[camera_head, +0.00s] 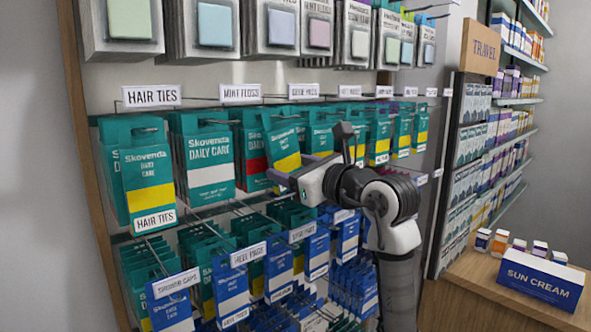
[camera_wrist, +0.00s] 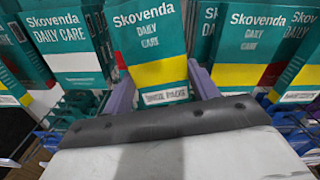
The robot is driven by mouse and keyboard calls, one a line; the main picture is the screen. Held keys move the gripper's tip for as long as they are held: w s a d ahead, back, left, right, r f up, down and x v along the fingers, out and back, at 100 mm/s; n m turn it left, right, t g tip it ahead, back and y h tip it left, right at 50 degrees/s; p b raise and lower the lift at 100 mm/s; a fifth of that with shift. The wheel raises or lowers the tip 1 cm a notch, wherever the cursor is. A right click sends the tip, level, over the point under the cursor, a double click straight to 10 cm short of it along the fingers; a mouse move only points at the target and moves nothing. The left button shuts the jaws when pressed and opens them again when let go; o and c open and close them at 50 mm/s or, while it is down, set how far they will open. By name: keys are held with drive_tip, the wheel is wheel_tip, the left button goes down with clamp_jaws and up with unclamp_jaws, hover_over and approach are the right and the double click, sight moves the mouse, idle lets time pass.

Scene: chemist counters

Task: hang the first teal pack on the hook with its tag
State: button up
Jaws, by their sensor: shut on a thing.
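My gripper (camera_head: 297,168) is shut on a teal pack (camera_head: 282,140) with a yellow band, in front of the upper row of teal packs. The held pack is tilted in the head view. In the wrist view the teal pack (camera_wrist: 148,42) stands between the two purple fingers of my gripper (camera_wrist: 162,90). A white label at its lower edge is too blurred to read surely. Whether the pack touches a hook is hidden. Tags above the hooks include HAIR TIES (camera_head: 151,95) and MINT FLOSS (camera_head: 240,92); the tags further right are too small to read surely.
Teal packs hang closely on both sides, such as a white-banded DAILY CARE pack (camera_head: 208,155) and a yellow-banded pack (camera_wrist: 248,45). Blue packs (camera_head: 232,287) hang below. A counter with a SUN CREAM box (camera_head: 541,280) stands at the right.

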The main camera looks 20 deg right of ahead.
idle(0.4)
drive_tip(key=o, duration=1.1)
drive_tip(key=shift+c, duration=0.2)
drive_tip(key=b+v, duration=0.5)
drive_tip(key=v, duration=0.8)
drive_tip(key=shift+s, duration=0.4)
drive_tip(key=shift+d, duration=0.1)
